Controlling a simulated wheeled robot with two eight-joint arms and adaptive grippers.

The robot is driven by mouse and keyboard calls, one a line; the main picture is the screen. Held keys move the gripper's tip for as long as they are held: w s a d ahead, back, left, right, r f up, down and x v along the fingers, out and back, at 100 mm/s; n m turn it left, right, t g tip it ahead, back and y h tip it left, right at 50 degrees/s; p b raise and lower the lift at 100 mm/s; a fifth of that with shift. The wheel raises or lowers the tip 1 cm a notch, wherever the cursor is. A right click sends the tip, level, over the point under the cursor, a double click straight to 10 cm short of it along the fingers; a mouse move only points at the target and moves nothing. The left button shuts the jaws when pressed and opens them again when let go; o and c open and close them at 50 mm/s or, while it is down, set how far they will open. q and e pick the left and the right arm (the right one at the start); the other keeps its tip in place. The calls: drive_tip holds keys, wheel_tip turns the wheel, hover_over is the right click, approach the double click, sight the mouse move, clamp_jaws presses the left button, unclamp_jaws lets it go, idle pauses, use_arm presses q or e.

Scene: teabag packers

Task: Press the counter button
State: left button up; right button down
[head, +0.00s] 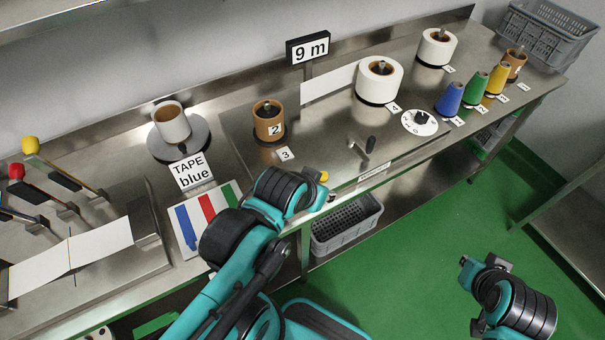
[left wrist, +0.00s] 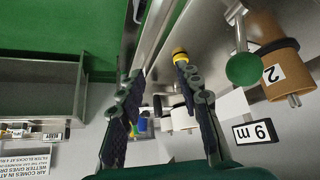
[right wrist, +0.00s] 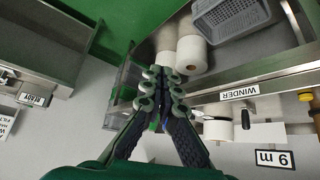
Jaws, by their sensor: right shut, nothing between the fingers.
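A small yellow button (head: 323,176), which I take for the counter button, sits at the bench's front edge left of the WINDER label. It also shows in the left wrist view (left wrist: 180,52), close to the right-hand fingertip, and at the right edge of the right wrist view (right wrist: 305,97). My left gripper (left wrist: 160,72) is open with nothing between its fingers; I cannot tell whether a finger touches the button. In the head view my wrist mostly hides this gripper. My right gripper (right wrist: 161,72) is shut and empty, off the bench over the green floor. A sign (head: 308,48) reads "9 m".
A crank (head: 365,147) stands behind the WINDER label (head: 374,173). A brown roll (head: 268,121), white rolls (head: 380,82) and coloured cones stand farther back. A green knob (left wrist: 245,68) shows in the left wrist view. A grey crate (head: 347,230) sits below the bench.

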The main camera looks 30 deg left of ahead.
use_arm(q)
drive_tip(key=shift+w+d, duration=0.2)
drive_tip(key=shift+d, duration=0.05)
drive_tip(key=shift+o, duration=0.7)
use_arm(e)
wheel_tip(320, 180, up, 4)
drive_tip(key=n+g+y+p, duration=0.3)
drive_tip(key=n+y+p, duration=0.1)
drive_tip(key=y+p, duration=0.4)
hover_over(325, 177)
use_arm(q)
wheel_tip(325, 177, up, 8)
use_arm(e)
drive_tip(key=shift+r, duration=0.15)
use_arm(q)
wheel_tip(325, 177, down, 7)
drive_tip(key=b, duration=0.7)
use_arm(e)
wheel_tip(325, 177, down, 9)
drive_tip(key=shift+r, duration=0.1)
